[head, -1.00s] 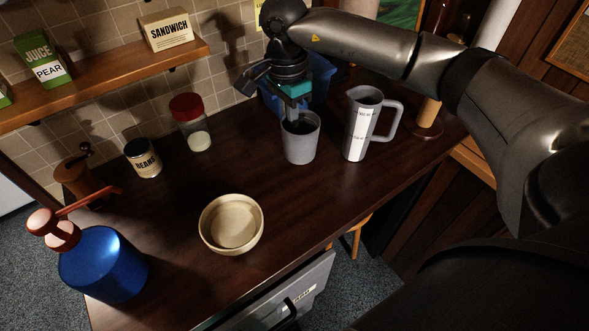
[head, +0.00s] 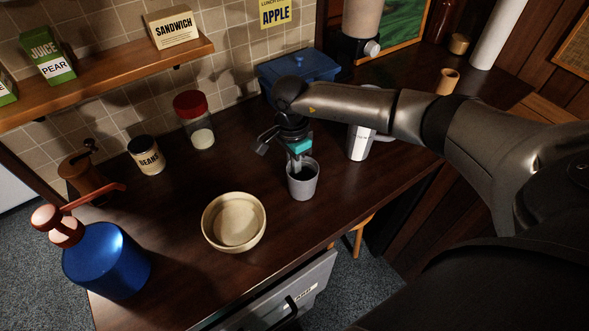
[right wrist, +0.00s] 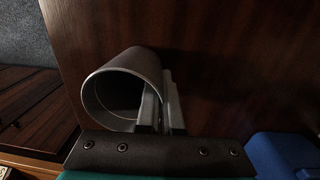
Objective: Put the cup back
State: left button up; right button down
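The grey cup (head: 303,187) is upright at the middle of the dark counter (head: 180,215), right of the cream bowl. My right gripper (head: 298,164) points down at its rim. In the right wrist view, the cup (right wrist: 125,82) has its open mouth toward the camera. The fingers of the right gripper (right wrist: 160,108) straddle its wall, one inside and one outside, close together on it. The cup's base looks at or very near the counter; contact is not clear. My left gripper is not in view.
The cream bowl (head: 234,222) is close on the left. A grey jug (head: 359,143) stands behind right, partly hidden by my arm. The counter's front edge is near.

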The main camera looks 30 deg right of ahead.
jog(key=c, duration=1.5)
grip_release()
jog(key=shift+f, duration=0.1)
jog(key=o, duration=0.4)
jog(key=shift+r, duration=0.2)
jog(key=r, duration=1.2)
jog(key=shift+w, duration=0.35)
